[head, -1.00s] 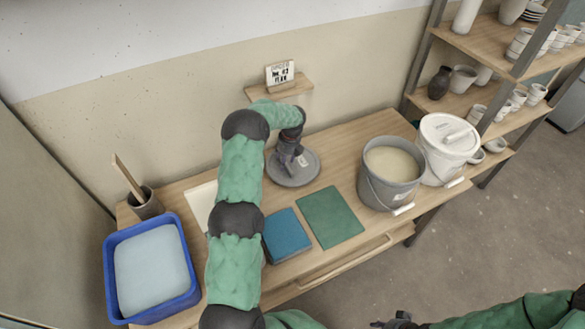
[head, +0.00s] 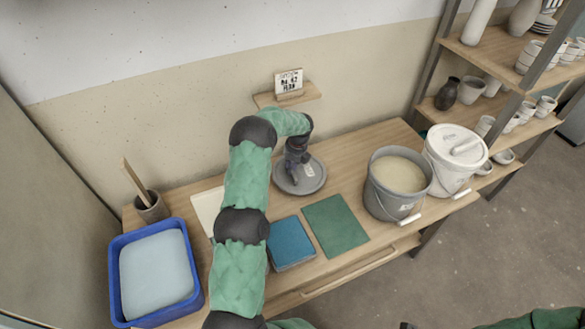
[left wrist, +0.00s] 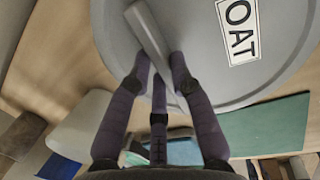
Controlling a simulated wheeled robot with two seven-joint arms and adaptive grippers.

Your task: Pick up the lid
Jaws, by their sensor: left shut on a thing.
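The round grey lid (head: 313,184) lies flat at the back of the wooden table, in front of the wall; I see no clear gap under it. In the left wrist view the lid (left wrist: 285,75) fills the upper right, with a white label reading "OAT". My left gripper (head: 290,180) comes down over it from above. In the left wrist view its fingers (left wrist: 160,70) are shut on the lid's grey bar handle (left wrist: 148,35). Only a dark tip of my right gripper (head: 408,326) shows at the bottom edge of the head view, and its jaws cannot be made out.
An open grey bucket (head: 382,202) and a closed white bucket (head: 440,170) stand to the right. A green mat (head: 336,226) and a blue block (head: 290,243) lie nearer. A blue tub (head: 195,300) and a brush pot (head: 152,208) are at left. A sign shelf (head: 310,92) juts out behind.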

